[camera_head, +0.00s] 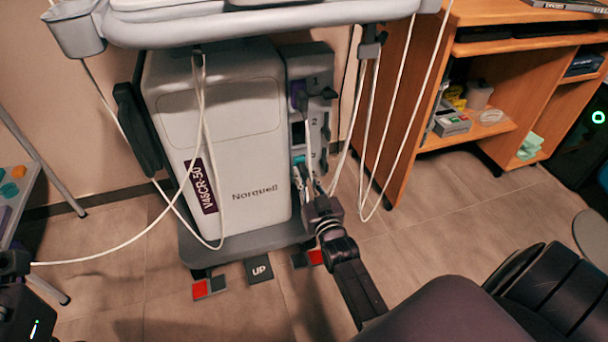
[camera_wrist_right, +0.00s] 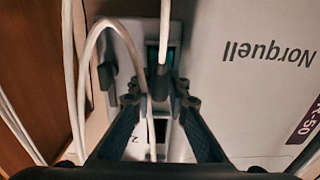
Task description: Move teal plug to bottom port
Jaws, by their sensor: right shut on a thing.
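The grey port panel (camera_head: 313,105) is on the right side of the white Norquell machine (camera_head: 245,130), with numbers 1 and 2 visible. My right gripper (camera_head: 308,190) is low at the panel. In the right wrist view its fingers (camera_wrist_right: 160,102) are closed around the dark body of the teal plug (camera_wrist_right: 158,82), with a white cable running from it. Teal (camera_wrist_right: 173,58) shows behind the cable. The fingers partly hide the lower panel, and I cannot tell how deep the plug sits. My left gripper (camera_head: 14,264) is at the left edge, its jaws unclear.
White cables (camera_head: 372,130) hang in loops beside the panel. A wooden desk (camera_head: 400,110) stands to the right. Pedals (camera_head: 260,270) lie on the floor below the machine. A shelf cart (camera_head: 25,180) is at the left.

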